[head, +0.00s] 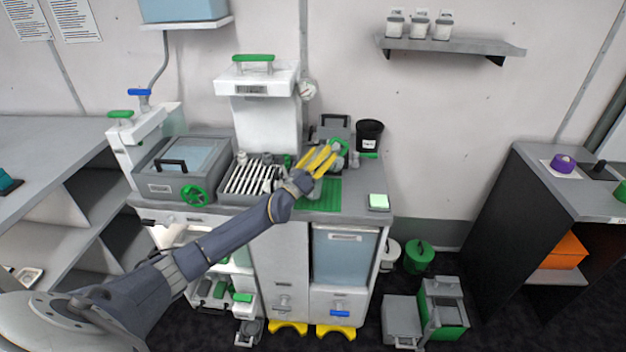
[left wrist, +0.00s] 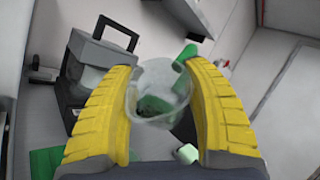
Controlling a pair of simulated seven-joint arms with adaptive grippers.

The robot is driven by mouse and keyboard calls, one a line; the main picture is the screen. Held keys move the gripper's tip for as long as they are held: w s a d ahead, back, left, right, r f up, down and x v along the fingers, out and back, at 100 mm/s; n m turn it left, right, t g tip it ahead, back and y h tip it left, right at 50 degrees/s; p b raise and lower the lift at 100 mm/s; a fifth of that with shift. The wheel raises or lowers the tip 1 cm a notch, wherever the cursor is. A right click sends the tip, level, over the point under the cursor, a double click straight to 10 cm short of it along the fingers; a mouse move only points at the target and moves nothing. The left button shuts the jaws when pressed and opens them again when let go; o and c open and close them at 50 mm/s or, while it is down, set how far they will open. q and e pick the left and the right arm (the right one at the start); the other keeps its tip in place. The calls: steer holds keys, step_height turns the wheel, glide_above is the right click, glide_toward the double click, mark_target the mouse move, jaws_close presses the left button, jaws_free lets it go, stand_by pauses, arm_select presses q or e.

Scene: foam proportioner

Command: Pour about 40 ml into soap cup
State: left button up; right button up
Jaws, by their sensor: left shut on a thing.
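My left gripper (head: 330,157) is above the grey counter, its yellow fingers shut on a clear cup. In the left wrist view the clear cup (left wrist: 160,90) sits between the two fingers (left wrist: 163,95), its round rim facing the camera. Green shows through or inside it; I cannot tell whether that is liquid. A black cup with a white label (head: 369,135) stands on the counter behind and right of the gripper. I cannot tell which vessel is the soap cup. My right gripper is not in view.
A grey box with a dark handle (head: 334,125) stands behind the gripper. A slotted rack (head: 250,177) and a grey bin with a green wheel (head: 165,185) are to the left. A green mat (head: 322,197) lies below; a pale green block (head: 378,202) sits at the front right.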

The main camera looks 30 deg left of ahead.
mark_target(332, 152)
arm_select(q)
steer(key=shift+s+a+r+n+t+y, duration=0.1)
steer(key=shift+a+r+n+t+y, duration=0.1)
steer(key=shift+r+n+t, duration=0.3)
steer(key=shift+s+a+r+n+t+y, duration=0.1)
steer(key=shift+r+n+t+y, duration=0.1)
steer(key=shift+r+n+t, duration=0.3)
steer(key=shift+w+d+r, duration=0.15)
steer(key=shift+w+d, duration=0.15)
steer(key=shift+w, duration=0.3)
steer(key=shift+w+d+n+y, duration=0.3)
steer(key=shift+d+n+y, duration=0.05)
steer(key=shift+n+y, duration=0.05)
stand_by(0.3)
steer(key=shift+d+r+n+t, duration=0.15)
steer(key=shift+d+n+t, duration=0.1)
steer(key=shift+n+t, duration=0.2)
steer(key=shift+d+r+n+t+y+b, duration=0.2)
steer(key=shift+r+n+t+y+b, duration=0.3)
steer(key=shift+y, duration=0.3)
stand_by(0.4)
